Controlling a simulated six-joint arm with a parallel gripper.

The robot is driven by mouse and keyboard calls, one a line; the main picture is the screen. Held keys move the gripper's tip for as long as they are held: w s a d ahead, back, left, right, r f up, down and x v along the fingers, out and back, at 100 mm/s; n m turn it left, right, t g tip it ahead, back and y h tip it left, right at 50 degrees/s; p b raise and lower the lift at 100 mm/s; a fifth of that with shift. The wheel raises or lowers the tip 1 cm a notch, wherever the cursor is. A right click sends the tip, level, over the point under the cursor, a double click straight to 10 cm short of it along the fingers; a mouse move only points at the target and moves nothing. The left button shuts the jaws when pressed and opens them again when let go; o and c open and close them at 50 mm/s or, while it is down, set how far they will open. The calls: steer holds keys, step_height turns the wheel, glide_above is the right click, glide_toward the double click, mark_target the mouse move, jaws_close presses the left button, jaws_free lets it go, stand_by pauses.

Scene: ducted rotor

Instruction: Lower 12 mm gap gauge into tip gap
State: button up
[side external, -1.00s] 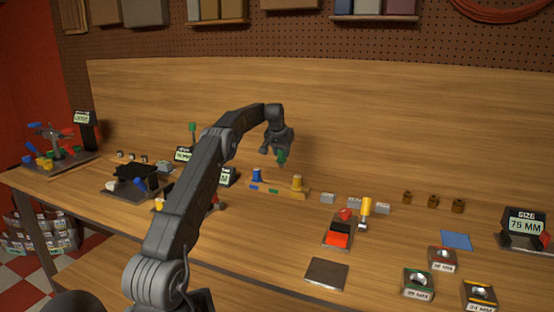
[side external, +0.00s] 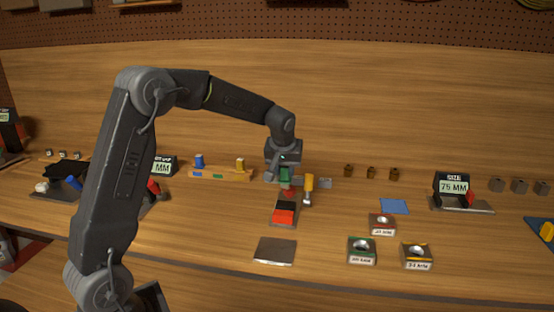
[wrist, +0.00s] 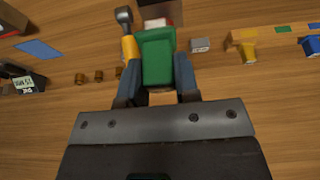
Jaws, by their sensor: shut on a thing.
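My gripper (side external: 284,171) is shut on a green block-like piece (side external: 285,180), which I take to be the gap gauge; its size marking cannot be read. In the wrist view the green piece (wrist: 157,58) sits between my two fingers. In the side view it hangs above or behind a black-and-red fixture (side external: 284,216); whether they touch is not clear. A wooden rack (side external: 222,174) behind and to the left holds a blue gauge (side external: 199,161) and a yellow gauge (side external: 240,164). I cannot make out a ducted rotor or tip gap for certain.
A yellow-handled tool (side external: 309,188) stands close to the right of my gripper. A dark plate (side external: 275,251) lies in front. Labelled ring blocks (side external: 362,250) and a blue mat (side external: 394,206) lie to the right. A "75 MM" size display (side external: 453,187) stands beyond them.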

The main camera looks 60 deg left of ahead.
mark_target(284, 181)
steer(key=shift+d+f, duration=0.1)
stand_by(0.3)
steer(key=shift+f, duration=3.1)
steer(key=shift+f, duration=1.45)
steer(key=o, duration=1.1)
steer(key=shift+c, duration=0.2)
